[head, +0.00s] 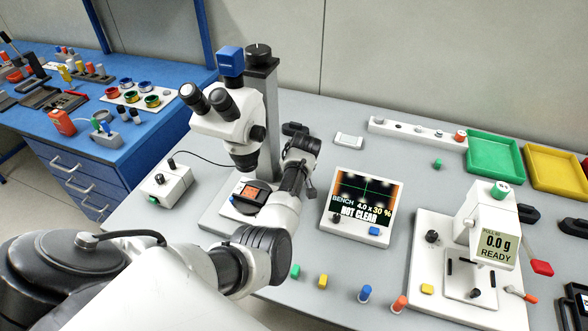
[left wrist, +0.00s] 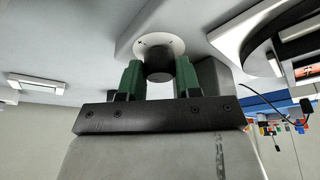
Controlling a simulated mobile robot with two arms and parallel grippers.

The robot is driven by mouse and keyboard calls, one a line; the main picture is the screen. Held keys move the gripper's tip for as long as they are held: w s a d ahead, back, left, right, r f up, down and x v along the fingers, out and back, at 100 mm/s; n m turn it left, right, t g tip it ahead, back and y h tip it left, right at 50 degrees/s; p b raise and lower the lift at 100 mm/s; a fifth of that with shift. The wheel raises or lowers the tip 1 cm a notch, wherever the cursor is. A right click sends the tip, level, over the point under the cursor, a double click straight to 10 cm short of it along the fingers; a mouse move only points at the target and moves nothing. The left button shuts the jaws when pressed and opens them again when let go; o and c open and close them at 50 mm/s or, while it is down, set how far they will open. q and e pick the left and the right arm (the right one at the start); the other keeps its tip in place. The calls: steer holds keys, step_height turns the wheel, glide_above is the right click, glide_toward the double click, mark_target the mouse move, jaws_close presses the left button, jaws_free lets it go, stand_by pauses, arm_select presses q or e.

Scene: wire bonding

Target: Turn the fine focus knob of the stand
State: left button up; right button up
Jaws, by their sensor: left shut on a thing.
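In the head view, my left arm hides the knob and the fingertips. My right gripper is not in view.
A display (head: 362,205) right of the stand reads "4.0 x 30 %" and "NOT CLEAR". A white control box (head: 165,185) stands to the left. Several coloured pegs lie along the front, and a gauge (head: 490,225) reading 0.0 g stands at the right.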

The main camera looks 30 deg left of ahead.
arm_select(q)
steer(key=m+p, duration=0.2)
steer(key=m+t+h+p, duration=0.1)
steer(key=m+p, duration=0.1)
steer(key=shift+s+a+r+m, duration=0.1)
steer(key=shift+r+m, duration=0.1)
steer(key=shift+m, duration=0.1)
steer(key=shift+m+t+h+p, duration=0.3)
steer(key=shift+m+h+p, duration=0.3)
steer(key=shift+m, duration=0.5)
steer(key=shift+f+m+p, duration=0.15)
steer(key=shift+m+p, duration=0.15)
steer(key=shift+m, duration=0.6)
steer(key=shift+h, duration=0.3)
steer(key=o, duration=0.9)
steer(key=r, duration=0.4)
steer(key=shift+d+r, duration=0.15)
steer(key=shift+d, duration=0.15)
steer(key=d+r, duration=0.2)
steer(key=d, duration=0.1)
steer(key=d+r+b, duration=0.1)
steer(key=d+r, duration=0.1)
steer(key=d, duration=0.2)
steer(key=d+r+b, duration=0.1)
steer(key=d+r, duration=0.1)
steer(key=d, duration=0.2)
steer(key=shift+r, duration=0.3)
